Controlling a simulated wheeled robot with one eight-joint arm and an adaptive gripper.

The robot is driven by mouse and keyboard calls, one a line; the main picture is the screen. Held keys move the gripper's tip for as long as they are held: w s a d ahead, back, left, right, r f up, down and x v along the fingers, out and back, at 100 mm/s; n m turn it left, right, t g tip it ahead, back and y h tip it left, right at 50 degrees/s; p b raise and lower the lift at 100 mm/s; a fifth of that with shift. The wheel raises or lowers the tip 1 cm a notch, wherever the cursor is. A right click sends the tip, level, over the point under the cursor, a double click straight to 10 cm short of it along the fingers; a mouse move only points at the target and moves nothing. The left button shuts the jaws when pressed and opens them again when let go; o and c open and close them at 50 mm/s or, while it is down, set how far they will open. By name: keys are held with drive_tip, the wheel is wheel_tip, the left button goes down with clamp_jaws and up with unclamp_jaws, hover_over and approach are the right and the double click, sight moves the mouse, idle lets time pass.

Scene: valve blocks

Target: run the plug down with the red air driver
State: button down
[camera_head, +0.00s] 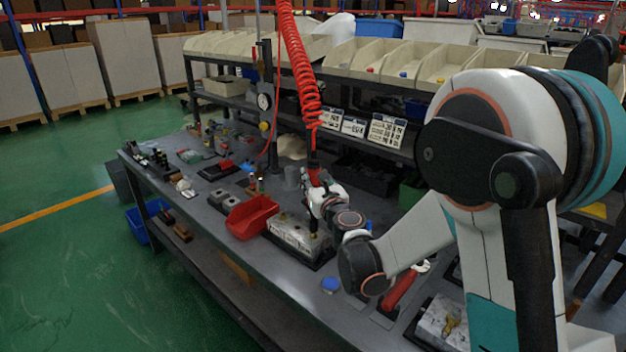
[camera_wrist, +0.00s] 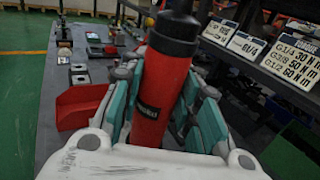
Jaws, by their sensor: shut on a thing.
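The red air driver (camera_wrist: 158,100), with a black upper end, stands between the teal finger pads of my gripper (camera_wrist: 165,90) in the wrist view. My gripper is shut on its body. In the head view the driver (camera_head: 314,176) hangs roughly upright beneath a red coiled hose, partly hidden by my gripper (camera_head: 318,192). Its dark lower end reaches down to the top of a grey metal valve block (camera_head: 290,233) on a dark base. I cannot tell whether it touches. The plug cannot be made out.
A red open bin (camera_head: 250,217) stands just left of the block. Label cards (camera_head: 387,130) and bins stand behind.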

sight(316, 166)
drive_tip(key=shift+f+b, duration=1.2)
drive_tip(key=shift+f, duration=0.15)
idle(0.8)
drive_tip(key=shift+r, duration=0.2)
idle(1.1)
drive_tip(key=shift+r+p, duration=0.4)
drive_tip(key=shift+r, duration=0.15)
drive_tip(key=shift+r+p, duration=2.05)
drive_tip(key=shift+r, duration=1.1)
drive_tip(key=shift+f, duration=0.1)
